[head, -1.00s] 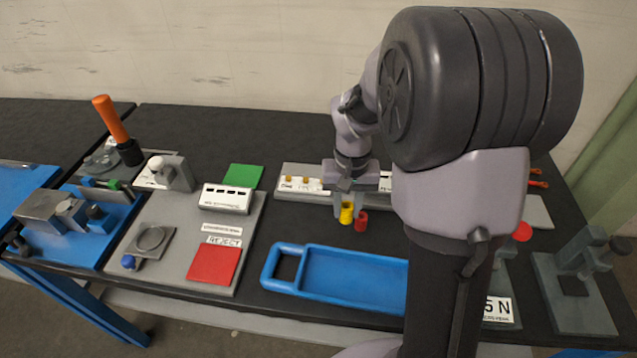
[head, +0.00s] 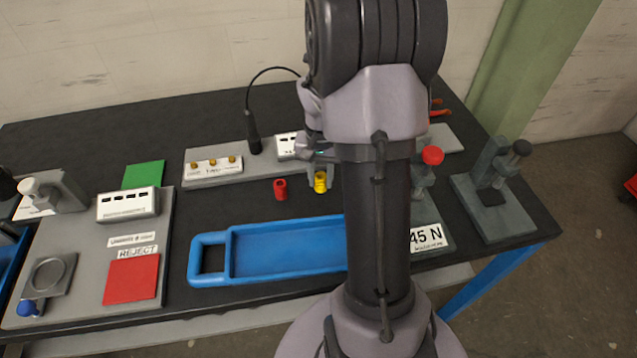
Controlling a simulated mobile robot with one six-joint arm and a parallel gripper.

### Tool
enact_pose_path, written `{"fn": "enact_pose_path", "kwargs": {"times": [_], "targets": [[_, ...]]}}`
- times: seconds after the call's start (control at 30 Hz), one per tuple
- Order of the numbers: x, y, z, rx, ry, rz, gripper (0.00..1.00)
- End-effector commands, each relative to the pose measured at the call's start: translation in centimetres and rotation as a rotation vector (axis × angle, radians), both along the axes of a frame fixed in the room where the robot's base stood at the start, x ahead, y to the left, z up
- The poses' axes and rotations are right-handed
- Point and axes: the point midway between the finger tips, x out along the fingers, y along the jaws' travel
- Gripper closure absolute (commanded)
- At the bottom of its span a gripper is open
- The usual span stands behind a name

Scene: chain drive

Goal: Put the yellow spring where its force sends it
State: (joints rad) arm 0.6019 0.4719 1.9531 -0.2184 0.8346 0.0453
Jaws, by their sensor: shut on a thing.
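The yellow spring (head: 320,181) is a small upright cylinder behind the blue tray. My gripper (head: 320,175) points down and is shut on it, with a finger at either side. I cannot tell whether the spring touches the table or hangs just above it. The red spring (head: 280,188) stands on the table to its left, apart from the gripper. A tester with a red knob (head: 432,155) and a "45 N" sign (head: 427,238) is partly hidden behind my arm.
The blue tray (head: 215,238) lies in front of the springs, its right end hidden by my arm. A long grey block with brass buttons (head: 213,170) stands behind them. A grey clamp-like press (head: 492,195) stands at the right table edge.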

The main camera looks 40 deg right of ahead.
Motion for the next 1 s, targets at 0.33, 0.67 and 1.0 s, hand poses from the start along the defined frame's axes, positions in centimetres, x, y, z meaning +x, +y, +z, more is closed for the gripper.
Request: {"fn": "enact_pose_path", "kwargs": {"times": [0.33, 0.67, 1.0], "targets": [[0.0, 0.0, -0.7, 0.0, -0.001, 0.0, 1.0], [0.0, 0.0, -0.6, 0.0, -0.001, 0.0, 0.51], [0.1, 0.0, 5.1, -0.003, -0.005, 0.0, 0.51]]}}
